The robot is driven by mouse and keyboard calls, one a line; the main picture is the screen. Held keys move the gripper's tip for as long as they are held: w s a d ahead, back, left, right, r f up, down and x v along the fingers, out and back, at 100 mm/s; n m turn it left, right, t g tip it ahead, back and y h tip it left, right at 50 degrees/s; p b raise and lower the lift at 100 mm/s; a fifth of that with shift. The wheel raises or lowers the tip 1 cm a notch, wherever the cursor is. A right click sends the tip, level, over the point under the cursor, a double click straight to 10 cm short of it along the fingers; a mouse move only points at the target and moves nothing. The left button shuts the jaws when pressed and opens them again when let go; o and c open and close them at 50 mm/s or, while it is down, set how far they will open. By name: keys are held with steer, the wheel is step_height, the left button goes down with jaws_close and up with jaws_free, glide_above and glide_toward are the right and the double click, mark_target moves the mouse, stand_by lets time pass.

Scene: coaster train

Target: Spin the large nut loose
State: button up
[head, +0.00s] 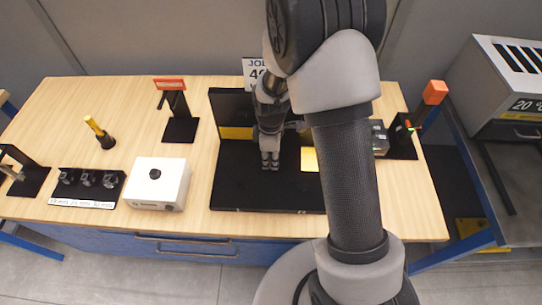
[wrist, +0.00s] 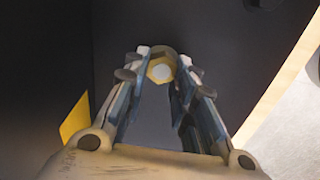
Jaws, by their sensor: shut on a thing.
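In the wrist view the large nut (wrist: 152,75) is a brass-coloured piece with a pale round centre, set against a dark surface. My gripper (wrist: 163,58) is shut on it, with one finger on either side. In the head view my gripper (head: 270,162) is over the black fixture (head: 240,193) in the middle of the bench. The nut cannot be made out in the head view; my arm and gripper cover part of the fixture.
On the wooden bench (head: 75,120) stand a white box (head: 175,178), a black stand with a red label (head: 180,130), a yellow-handled tool (head: 97,130) and a labelled socket tray (head: 75,200). An orange-topped item (head: 435,92) stands at right, near a grey oven (head: 500,85).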

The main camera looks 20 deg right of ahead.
steer(key=n, duration=0.6)
steer(key=shift+s+f, duration=0.1)
steer(key=shift+s, duration=0.2)
stand_by(0.4)
steer(key=o, duration=1.1)
steer(key=shift+c, duration=0.2)
steer(key=shift+w, duration=0.1)
steer(key=shift+w+r, duration=0.1)
steer(key=shift+r, duration=0.35)
step_height(320, 180, up, 11)
steer(key=shift+r, duration=0.1)
